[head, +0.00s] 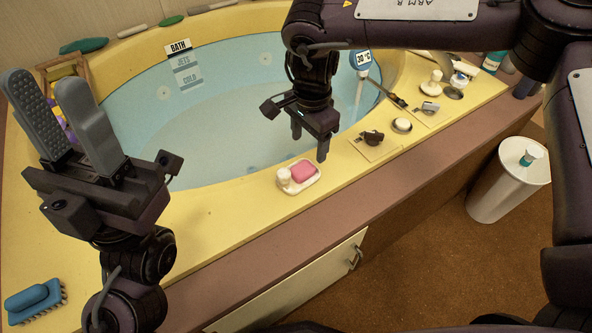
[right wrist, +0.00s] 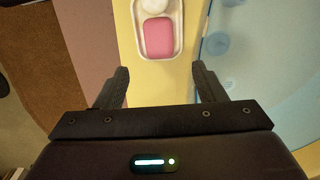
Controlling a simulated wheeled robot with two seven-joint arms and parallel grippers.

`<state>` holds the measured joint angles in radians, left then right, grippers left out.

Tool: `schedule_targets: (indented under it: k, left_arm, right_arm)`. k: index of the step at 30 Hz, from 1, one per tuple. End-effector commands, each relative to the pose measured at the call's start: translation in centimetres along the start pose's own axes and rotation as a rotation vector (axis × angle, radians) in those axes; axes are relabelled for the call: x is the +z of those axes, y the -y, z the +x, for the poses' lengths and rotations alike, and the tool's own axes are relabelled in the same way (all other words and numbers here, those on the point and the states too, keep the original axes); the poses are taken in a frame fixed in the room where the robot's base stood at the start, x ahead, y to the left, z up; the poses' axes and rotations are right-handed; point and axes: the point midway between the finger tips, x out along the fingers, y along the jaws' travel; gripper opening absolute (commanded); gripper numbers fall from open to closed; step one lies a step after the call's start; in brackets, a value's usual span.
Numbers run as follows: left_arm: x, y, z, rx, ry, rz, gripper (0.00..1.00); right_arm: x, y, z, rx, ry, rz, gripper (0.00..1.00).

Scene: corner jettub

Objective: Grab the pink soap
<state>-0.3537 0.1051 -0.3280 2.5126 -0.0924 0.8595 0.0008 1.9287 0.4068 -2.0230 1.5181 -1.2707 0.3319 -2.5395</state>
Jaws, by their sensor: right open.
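The pink soap (head: 304,172) lies in a small white dish (head: 297,189) on the yellow tub rim, beside a small white round item (head: 284,176). In the right wrist view the soap (right wrist: 158,39) is ahead of the fingers, roughly centred between them and apart from them. My right gripper (head: 309,146) is above the tub's inner edge, just behind the dish, open and empty; its two fingers also show in the right wrist view (right wrist: 160,85). My left gripper (head: 62,118) is at the left, pointing up, its two fingers apart with nothing seen between them.
The tub (head: 215,125) holds water behind the dish. A blue brush (head: 33,299) lies on the rim at lower left. A white bin (head: 507,185) stands on the floor.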

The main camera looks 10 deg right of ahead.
Motion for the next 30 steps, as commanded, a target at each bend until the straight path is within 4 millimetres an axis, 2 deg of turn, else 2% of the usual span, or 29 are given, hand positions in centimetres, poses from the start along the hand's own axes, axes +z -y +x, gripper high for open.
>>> schedule_targets:
  k: [1,8,15,23,30]
  left_arm:
    - [0.0,0.0,-0.2,0.002,-0.004,0.0,0.36]
    - [0.1,-0.1,-0.7,0.009,-0.016,0.003,0.36]
    - [0.2,-0.2,-1.6,0.02,-0.04,0.007,0.36]
    - [0.1,-0.2,-1.3,0.025,-0.046,0.007,0.36]
    - [0.1,-0.2,-1.3,0.024,-0.046,0.007,0.36]
  right_arm:
    - [0.0,-0.1,0.8,0.003,0.0,0.0,0.64]
    - [0.4,0.0,3.0,0.001,0.001,-0.002,0.64]
    - [0.9,0.1,6.5,0.002,0.001,0.001,0.64]
    - [1.0,0.1,6.9,0.001,0.002,0.0,0.64]
    - [1.0,0.1,6.8,0.001,0.002,0.0,0.35]
